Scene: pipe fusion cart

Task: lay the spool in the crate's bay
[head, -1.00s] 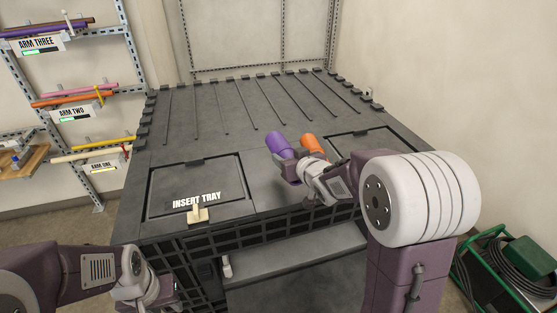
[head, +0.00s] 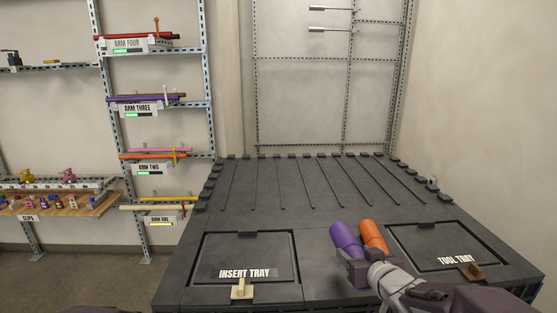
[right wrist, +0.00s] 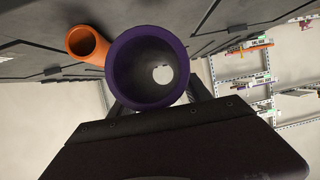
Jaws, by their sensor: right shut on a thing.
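My right gripper (head: 358,270) is shut on a purple pipe piece (head: 346,239), held above the cart top between its two tray lids. An orange pipe piece (head: 374,236) lies close beside the purple one. In the right wrist view, the purple piece (right wrist: 117,66) shows its round open end between the fingers, and the orange piece (right wrist: 88,45) is to its left. The two may be one spool; the joint between them is hidden. No crate or bay is recognisable in these views. My left gripper is out of view.
The dark cart top (head: 300,215) has long grooves and is otherwise bare around the held piece. The insert tray lid (head: 245,255) is at left, the tool tray lid (head: 440,240) at right. A rack (head: 205,90) with coloured pipes stands left behind the cart.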

